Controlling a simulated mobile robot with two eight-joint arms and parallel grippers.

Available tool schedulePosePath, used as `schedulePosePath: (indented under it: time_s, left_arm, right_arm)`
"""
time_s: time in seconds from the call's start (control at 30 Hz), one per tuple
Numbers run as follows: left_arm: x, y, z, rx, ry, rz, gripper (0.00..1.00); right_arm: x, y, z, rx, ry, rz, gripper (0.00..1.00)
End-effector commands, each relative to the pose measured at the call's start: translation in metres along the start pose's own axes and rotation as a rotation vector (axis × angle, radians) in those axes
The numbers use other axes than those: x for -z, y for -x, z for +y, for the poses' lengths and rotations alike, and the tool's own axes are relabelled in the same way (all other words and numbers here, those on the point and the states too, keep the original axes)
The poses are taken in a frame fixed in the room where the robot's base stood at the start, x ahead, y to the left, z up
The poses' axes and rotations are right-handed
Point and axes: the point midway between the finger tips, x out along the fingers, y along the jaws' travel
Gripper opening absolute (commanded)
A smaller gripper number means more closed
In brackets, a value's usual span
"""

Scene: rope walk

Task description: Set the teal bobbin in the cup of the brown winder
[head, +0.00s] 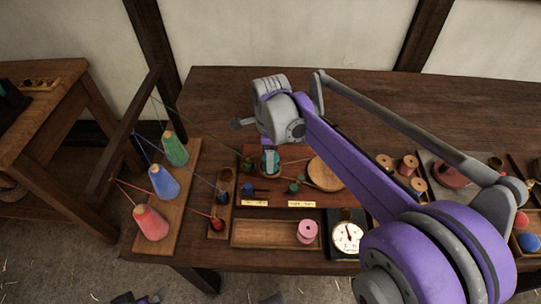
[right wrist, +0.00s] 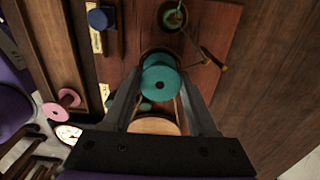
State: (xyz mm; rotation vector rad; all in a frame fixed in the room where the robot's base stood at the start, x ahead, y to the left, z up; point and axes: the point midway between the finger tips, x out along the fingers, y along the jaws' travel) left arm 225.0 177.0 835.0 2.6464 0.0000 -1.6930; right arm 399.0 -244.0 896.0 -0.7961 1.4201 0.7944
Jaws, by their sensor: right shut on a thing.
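The teal bobbin (right wrist: 163,86) is between the fingers of my right gripper (right wrist: 163,92), which is shut on it. In the head view the bobbin (head: 270,163) shows at the tip of my right gripper (head: 270,160), over the winder board. A brown rounded rim (right wrist: 157,51), apparently the brown winder's cup, shows just behind the bobbin in the right wrist view. The bobbin hides most of it, and I cannot tell whether the bobbin stands in it or above it. Dark and purple parts at the head view's bottom edge may be my left gripper, cut off.
A round wooden disc (head: 325,173) lies right of the bobbin. A green winder with a crank (right wrist: 173,15) stands close by. Red, blue and green cones (head: 164,181) with threads stand left. A pink spool (head: 307,231) and a dial gauge (head: 347,237) are in front. The back of the table is clear.

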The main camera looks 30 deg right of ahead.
Motion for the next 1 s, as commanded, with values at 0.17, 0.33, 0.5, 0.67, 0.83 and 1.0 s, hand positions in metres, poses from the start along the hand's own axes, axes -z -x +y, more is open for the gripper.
schedulePosePath:
  time_s: [0.17, 0.33, 0.5, 0.67, 0.83, 1.0]
  left_arm:
    - [0.0001, 0.0001, 0.0, 0.0, 0.0, 0.0, 1.0]
    - [0.0001, 0.0002, 0.0, 0.0, 0.0, 0.0, 1.0]
    - [0.0001, 0.0002, 0.0, 0.0, 0.0, 0.0, 1.0]
    - [0.0001, 0.0002, 0.0, 0.0, 0.0, 0.0, 1.0]
    - [0.0001, 0.0002, 0.0, 0.0, 0.0, 0.0, 1.0]
    - [0.0001, 0.0001, 0.0, 0.0, 0.0, 0.0, 1.0]
  right_arm:
    - [0.0, 0.0, 0.0, 0.0, 0.0, 0.0, 0.27]
    - [0.0001, -0.0026, 0.0001, 0.0, 0.0, 0.0, 0.27]
    - [0.0001, -0.0025, 0.0001, 0.0, 0.0, 0.0, 0.62]
    - [0.0001, -0.0024, 0.0001, 0.0, 0.0, 0.0, 0.91]
    - [0.0001, -0.0024, 0.0001, 0.0, 0.0, 0.0, 0.94]
    - [0.0001, -0.0024, 0.0001, 0.0, 0.0, 0.0, 1.0]
